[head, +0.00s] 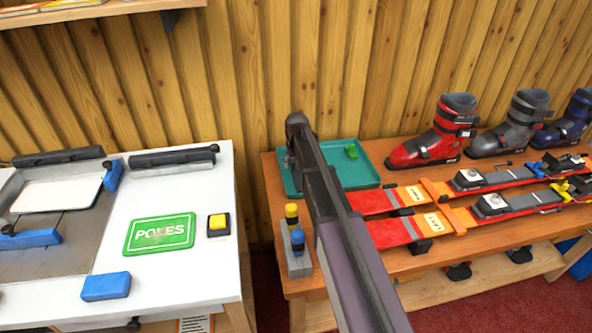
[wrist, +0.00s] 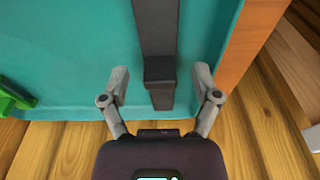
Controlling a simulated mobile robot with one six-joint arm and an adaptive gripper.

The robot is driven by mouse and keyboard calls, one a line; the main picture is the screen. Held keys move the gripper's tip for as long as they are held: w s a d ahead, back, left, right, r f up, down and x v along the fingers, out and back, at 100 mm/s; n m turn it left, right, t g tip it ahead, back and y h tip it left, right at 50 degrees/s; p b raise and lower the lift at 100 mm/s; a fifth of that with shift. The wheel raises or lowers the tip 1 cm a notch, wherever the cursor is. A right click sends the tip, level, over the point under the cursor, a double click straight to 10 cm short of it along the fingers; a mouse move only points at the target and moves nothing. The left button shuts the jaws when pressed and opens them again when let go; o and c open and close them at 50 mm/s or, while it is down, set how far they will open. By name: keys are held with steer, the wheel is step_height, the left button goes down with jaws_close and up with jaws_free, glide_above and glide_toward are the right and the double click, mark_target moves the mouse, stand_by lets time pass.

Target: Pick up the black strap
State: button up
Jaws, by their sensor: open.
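The black strap (wrist: 156,28) lies on the teal tray (wrist: 80,40) in the wrist view, running from the top edge down to a thicker dark block. A short end extends below the block toward the tray's edge. My gripper (wrist: 161,84) is open, with one grey finger on each side of the strap's block and a gap on both sides. I cannot tell its height above the strap. In the head view my arm reaches over the teal tray (head: 366,178) on the wooden bench and hides the gripper; I cannot make out the strap there.
A green clip (head: 351,151) lies on the tray, also at the wrist view's left edge (wrist: 12,98). Red skis (head: 385,233) and several boots (head: 436,136) are to the right. A grey holder (head: 296,264) with yellow and blue knobs stands in front. A white table is left.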

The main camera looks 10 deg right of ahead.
jaws_close()
steer(key=shift+r, duration=0.15)
stand_by(0.4)
step_height(320, 180, up, 10)
steer(key=p, duration=1)
stand_by(0.6)
step_height(320, 180, up, 7)
steer(key=p, duration=0.7)
steer(key=shift+f, duration=0.2)
steer(key=shift+s+f, duration=0.1)
